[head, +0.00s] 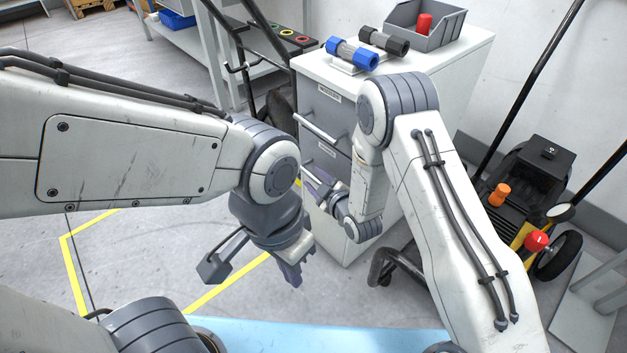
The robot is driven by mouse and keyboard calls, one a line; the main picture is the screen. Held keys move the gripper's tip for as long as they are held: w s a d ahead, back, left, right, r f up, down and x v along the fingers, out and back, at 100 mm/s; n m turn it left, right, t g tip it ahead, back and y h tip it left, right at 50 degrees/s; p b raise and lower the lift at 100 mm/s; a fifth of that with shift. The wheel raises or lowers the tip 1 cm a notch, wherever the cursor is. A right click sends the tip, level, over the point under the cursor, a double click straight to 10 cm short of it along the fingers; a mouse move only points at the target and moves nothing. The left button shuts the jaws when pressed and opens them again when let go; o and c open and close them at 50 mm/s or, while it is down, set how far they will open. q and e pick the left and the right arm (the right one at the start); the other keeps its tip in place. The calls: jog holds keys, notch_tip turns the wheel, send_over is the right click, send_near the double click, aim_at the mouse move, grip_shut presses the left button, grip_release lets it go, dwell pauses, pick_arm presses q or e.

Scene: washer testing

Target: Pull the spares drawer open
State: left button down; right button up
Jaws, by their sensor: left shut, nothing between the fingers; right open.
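A white cabinet (460,52) with grey drawer fronts stands in the centre. Its upper drawer (331,108) has a long bar handle (318,127) and a small label. A lower drawer (331,163) also has a label, and its handle is partly hidden by my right gripper. The labels are too small to read, so I cannot tell which drawer is the spares drawer. My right gripper (318,183) is open in front of the lower drawer front; I cannot tell whether it touches the handle. My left gripper (291,272) is shut and empty, pointing down, left of the cabinet.
On the cabinet top are a blue-ended fitting (352,54), a dark fitting (384,41) and a grey bin (428,26) with a red part. Floor with yellow lines (75,275) is open at left.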

jog(key=shift+w+a+f, duration=0.25)
jog(key=shift+w+a, duration=0.1)
jog(key=shift+w, duration=0.2)
grip_shut()
dwell(1.1)
